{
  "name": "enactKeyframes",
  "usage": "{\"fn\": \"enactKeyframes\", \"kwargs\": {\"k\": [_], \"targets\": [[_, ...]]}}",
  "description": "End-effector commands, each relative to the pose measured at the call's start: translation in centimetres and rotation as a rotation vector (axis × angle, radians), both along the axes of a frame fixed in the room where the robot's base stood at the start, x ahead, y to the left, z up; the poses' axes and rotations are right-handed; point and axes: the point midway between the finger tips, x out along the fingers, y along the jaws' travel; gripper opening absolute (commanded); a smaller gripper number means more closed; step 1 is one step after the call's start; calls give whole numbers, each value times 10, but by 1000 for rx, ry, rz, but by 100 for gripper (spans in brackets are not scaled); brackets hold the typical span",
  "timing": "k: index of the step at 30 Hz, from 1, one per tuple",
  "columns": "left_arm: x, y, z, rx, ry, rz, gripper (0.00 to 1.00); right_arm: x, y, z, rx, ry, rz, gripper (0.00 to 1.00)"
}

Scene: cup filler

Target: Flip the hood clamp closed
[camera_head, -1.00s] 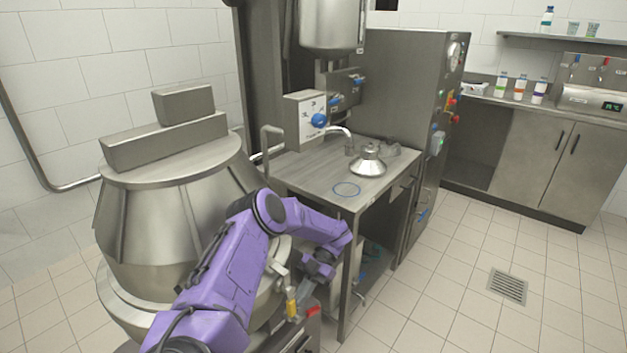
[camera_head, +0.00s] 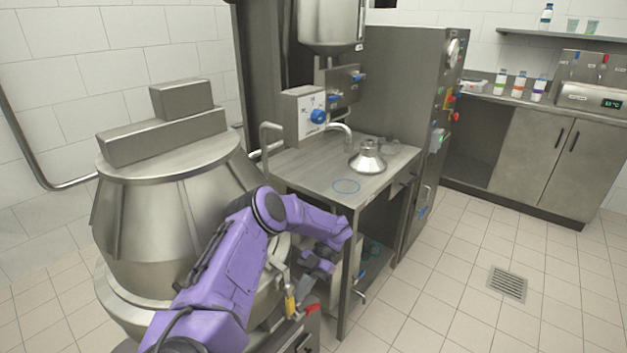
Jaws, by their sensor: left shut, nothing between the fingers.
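The large steel hood vessel (camera_head: 160,225) fills the left side of the head view. At its lower right side is a clamp with a yellow grip (camera_head: 290,301), with a red-tipped lever (camera_head: 312,308) beside it. My left gripper (camera_head: 303,281) is shut and empty, just above and to the right of the yellow grip. I cannot tell whether it touches the clamp. My purple left arm crosses in front of the vessel and hides part of the clamp area. My right gripper is not in view.
A steel table (camera_head: 318,170) stands right of the vessel, with a metal funnel-like piece (camera_head: 368,158) on it. A tall steel cabinet (camera_head: 405,90) stands behind. The tiled floor (camera_head: 440,300) to the right is open, with a drain grate (camera_head: 508,283).

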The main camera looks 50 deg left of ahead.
Motion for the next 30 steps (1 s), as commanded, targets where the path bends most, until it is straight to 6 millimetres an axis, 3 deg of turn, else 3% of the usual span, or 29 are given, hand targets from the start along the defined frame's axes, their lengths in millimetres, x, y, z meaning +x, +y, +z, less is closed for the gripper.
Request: {"fn": "enactKeyframes", "kwargs": {"k": [9, 18, 30], "targets": [[61, 12, 39, 14, -8, -4, 0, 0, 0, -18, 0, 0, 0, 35], [78, 17, 54, 7, -11, -3, 0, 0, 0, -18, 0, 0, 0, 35], [78, 17, 55, 2, -15, -3, 0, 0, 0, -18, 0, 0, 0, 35]]}}
